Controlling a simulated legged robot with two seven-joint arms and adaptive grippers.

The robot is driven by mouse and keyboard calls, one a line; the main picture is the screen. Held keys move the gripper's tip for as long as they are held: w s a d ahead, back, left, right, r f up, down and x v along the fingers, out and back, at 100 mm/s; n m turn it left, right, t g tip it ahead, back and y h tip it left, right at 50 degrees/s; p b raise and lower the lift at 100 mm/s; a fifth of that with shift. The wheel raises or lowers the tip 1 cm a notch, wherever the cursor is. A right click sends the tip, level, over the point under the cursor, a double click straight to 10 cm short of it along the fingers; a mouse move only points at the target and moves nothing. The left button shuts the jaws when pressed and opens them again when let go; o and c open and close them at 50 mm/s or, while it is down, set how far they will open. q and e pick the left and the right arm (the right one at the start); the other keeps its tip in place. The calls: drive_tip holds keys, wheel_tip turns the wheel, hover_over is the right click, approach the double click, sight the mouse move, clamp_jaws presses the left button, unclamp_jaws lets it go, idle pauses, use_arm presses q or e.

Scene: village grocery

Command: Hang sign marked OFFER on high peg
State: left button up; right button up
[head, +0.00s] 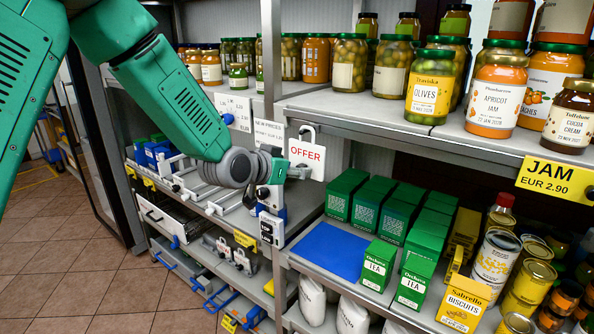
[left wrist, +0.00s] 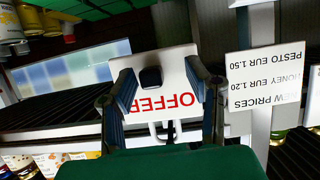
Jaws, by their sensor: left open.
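The OFFER sign (head: 306,154) is a white card with red letters and a loop at its top. It is upright at the shelf post, just below the upper shelf edge. I cannot tell whether its loop sits on a peg. In the left wrist view the sign (left wrist: 176,76) appears upside down, with a dark square block on its face. My left gripper (head: 293,171) is at the sign's lower left. In the wrist view its open fingers (left wrist: 163,90) stand on either side of the block. My right gripper is not in view.
Jars such as olives (head: 430,88) line the upper shelf. Green tea boxes (head: 379,264) and a blue mat (head: 330,250) are below.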

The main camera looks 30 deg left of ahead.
use_arm(q)
drive_tip(key=d+v, duration=0.1)
drive_tip(key=v, duration=0.9)
drive_tip(key=s+d+f+g+b, duration=0.2)
drive_tip(key=s+f, duration=0.1)
drive_tip(key=f, duration=0.6)
drive_tip(key=s+d+f+g+b, duration=0.15)
drive_tip(key=s+f, duration=0.25)
drive_tip(key=f, duration=0.6)
drive_tip(key=s+d+f+g+b, duration=0.1)
drive_tip(key=s+f+g+b, duration=0.15)
drive_tip(key=f, duration=0.65)
drive_tip(key=s+d+f+g+b, duration=0.1)
drive_tip(key=s+d+f+g, duration=0.1)
drive_tip(key=s+f, duration=0.7)
drive_tip(key=s+d+f+g+y+b, duration=0.1)
drive_tip(key=s+d+f+g+b, duration=0.1)
drive_tip(key=s+f+g, duration=0.3)
drive_tip(key=s+f, duration=0.4)
drive_tip(key=s, duration=0.3)
drive_tip(key=shift+s+d+f, duration=0.3)
drive_tip(key=shift+d+f, duration=0.1)
drive_tip(key=shift+w, duration=0.15)
idle(0.6)
